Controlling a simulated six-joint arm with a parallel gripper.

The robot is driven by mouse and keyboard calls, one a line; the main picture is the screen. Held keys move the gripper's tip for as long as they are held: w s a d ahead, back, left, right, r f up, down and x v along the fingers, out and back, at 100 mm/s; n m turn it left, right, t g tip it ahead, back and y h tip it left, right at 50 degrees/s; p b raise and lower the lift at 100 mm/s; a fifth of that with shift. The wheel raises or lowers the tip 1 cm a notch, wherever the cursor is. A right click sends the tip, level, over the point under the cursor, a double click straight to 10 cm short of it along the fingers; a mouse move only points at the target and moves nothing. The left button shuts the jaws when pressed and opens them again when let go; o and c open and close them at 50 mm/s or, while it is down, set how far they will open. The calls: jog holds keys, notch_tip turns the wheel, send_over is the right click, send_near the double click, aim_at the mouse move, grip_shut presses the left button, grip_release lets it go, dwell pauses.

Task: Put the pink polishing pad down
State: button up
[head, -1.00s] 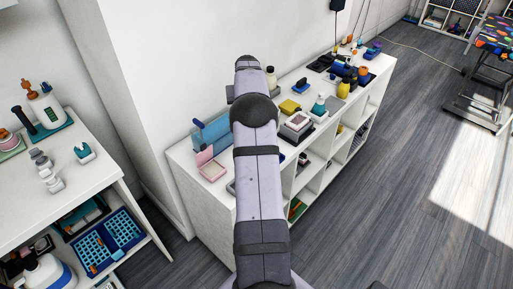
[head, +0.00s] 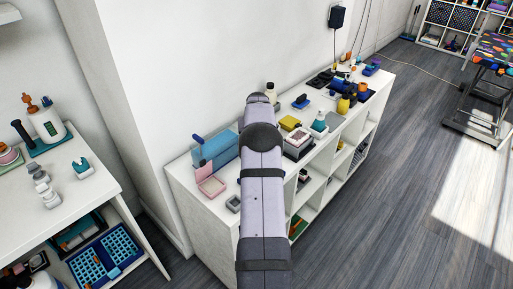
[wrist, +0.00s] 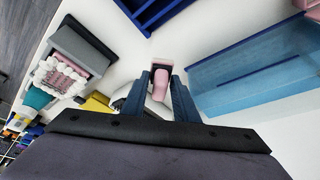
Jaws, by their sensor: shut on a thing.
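My gripper (wrist: 162,93) is shut on the pink polishing pad (wrist: 161,83) in the wrist view. The pad shows as a small pink block with a dark part between the two blue-grey fingers. A white surface lies beyond the fingertips; I cannot tell whether the pad touches it. In the head view my own arm hides the gripper and the pad.
On the white shelf unit (head: 205,228) stand a blue box (head: 215,150), a pink open tray (head: 211,186), a small grey tray (head: 233,203), a yellow block (head: 290,122) and several bottles. The blue box also shows in the wrist view (wrist: 250,80).

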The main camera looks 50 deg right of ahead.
jog(key=shift+f+p, duration=0.45)
jog(key=shift+f, duration=1.55)
jog(key=shift+f, duration=0.1)
jog(key=o, duration=0.9)
jog(key=shift+r, duration=0.2)
jog(key=b+v, duration=0.2)
jog(key=v, duration=1)
jog(key=shift+f, duration=0.1)
